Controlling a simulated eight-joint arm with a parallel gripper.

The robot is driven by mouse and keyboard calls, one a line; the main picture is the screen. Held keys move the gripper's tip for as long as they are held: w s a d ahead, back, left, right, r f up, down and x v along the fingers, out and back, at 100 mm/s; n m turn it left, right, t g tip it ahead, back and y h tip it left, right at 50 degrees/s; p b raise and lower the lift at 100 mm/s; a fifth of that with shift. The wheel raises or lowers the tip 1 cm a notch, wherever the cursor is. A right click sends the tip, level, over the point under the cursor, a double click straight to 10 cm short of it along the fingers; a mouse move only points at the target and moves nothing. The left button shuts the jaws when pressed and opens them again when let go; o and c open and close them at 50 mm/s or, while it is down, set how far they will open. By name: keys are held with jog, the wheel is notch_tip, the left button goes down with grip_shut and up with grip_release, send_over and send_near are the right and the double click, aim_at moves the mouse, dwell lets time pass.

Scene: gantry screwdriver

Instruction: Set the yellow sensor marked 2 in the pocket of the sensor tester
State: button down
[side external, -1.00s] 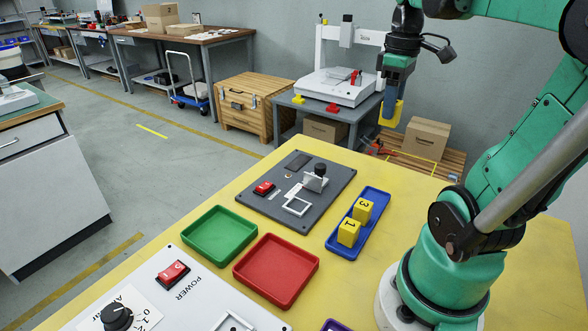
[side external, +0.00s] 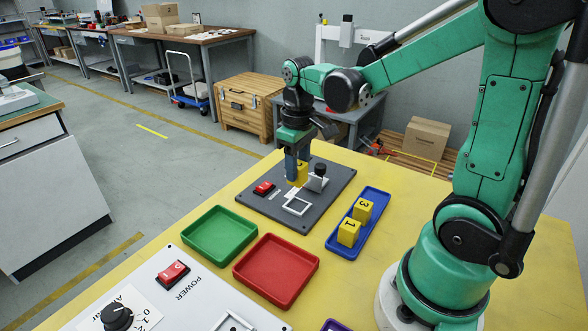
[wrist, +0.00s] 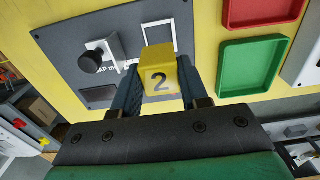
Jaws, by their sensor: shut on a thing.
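The yellow sensor marked 2 (wrist: 159,80) is held between the two fingers of my gripper (side external: 296,172), which is shut on it. The sensor also shows in the side external view (side external: 301,174), above the grey plate of the sensor tester (side external: 333,202). The tester's white square pocket frame (side external: 297,206) lies a little nearer the camera than the sensor in that view. In the wrist view the frame (wrist: 158,35) shows just beyond the sensor. A clamp with a black knob (side external: 319,170) stands beside the pocket; a red switch (side external: 264,188) is on the plate's left.
A blue tray (side external: 334,241) holds yellow sensors marked 1 (side external: 348,233) and 3 (side external: 363,211). A green tray (side external: 219,234) and a red tray (side external: 276,270) are empty. A white panel (side external: 150,285) marked POWER lies at the front left.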

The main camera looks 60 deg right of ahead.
aim_at(298, 184)
jog(key=shift+f, duration=2.45)
jog(key=shift+f, duration=0.65)
dwell(0.3)
jog(key=shift+c, duration=0.8)
grip_release()
jog(key=shift+r, duration=0.1)
jog(key=shift+r, duration=3.9)
